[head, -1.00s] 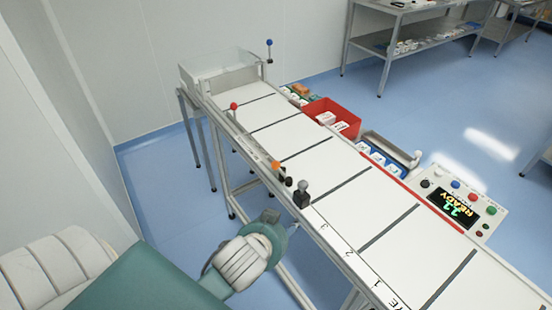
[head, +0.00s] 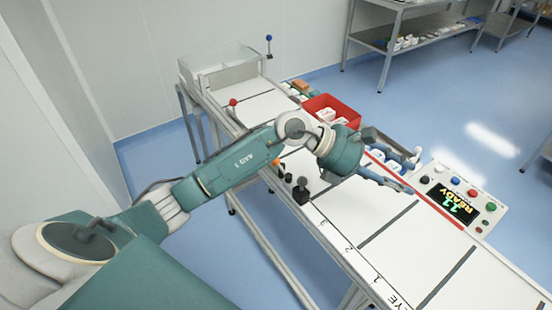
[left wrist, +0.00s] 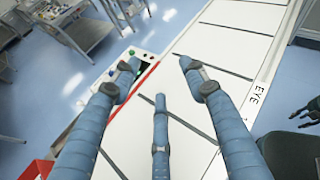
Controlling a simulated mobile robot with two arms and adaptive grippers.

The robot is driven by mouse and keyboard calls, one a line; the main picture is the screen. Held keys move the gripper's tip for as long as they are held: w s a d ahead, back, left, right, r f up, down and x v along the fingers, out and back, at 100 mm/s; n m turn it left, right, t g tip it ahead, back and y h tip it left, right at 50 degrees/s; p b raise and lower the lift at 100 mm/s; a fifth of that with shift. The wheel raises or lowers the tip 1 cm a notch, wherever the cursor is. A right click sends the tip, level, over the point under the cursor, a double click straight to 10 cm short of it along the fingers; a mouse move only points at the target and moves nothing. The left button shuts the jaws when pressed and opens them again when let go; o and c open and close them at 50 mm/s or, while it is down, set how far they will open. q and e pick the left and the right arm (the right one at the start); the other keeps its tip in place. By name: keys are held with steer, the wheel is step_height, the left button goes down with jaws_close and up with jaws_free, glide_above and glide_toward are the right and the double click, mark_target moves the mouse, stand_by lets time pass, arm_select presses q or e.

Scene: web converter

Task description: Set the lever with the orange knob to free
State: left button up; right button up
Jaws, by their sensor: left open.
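The orange knob (head: 280,169) shows in the head view on the near rail of the white table, just below my left forearm. Its lever is mostly hidden, and I cannot read its setting. Dark knobs and a grey-topped black lever (head: 302,187) stand beside it. My left gripper (head: 402,175) is open and empty above the table, to the right of the knob. Its spread fingers (left wrist: 160,76) show in the left wrist view over bare white panels. A dark fingered shape, apparently my right gripper (left wrist: 305,115), is at that view's right edge, its fingers unclear.
A red-knobbed lever (head: 233,103) and a blue-knobbed lever (head: 269,40) stand farther back. A red bin (head: 345,106) and a control box (head: 458,197) reading READY line the far side. The table's lower right part is clear.

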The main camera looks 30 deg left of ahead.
arm_select(q)
steer(key=w+a+f+m+y, duration=0.1)
steer(key=w+a+f+y, duration=0.1)
steer(key=a+f+y, duration=0.35)
steer(key=r+g+y, duration=0.1)
steer(key=g+y, duration=0.3)
steer(key=y, duration=0.4)
glide_above(280, 167)
steer(key=a, duration=0.1)
steer(key=f+p, duration=0.1)
steer(key=f, duration=0.2)
steer(key=f+p, duration=0.1)
steer(key=f, duration=0.2)
steer(key=a+f+p, duration=0.1)
steer(key=f, duration=0.2)
steer(key=shift+w, duration=0.35)
steer(key=shift+w+a+f, duration=0.1)
steer(key=shift+f, duration=0.45)
jaws_close()
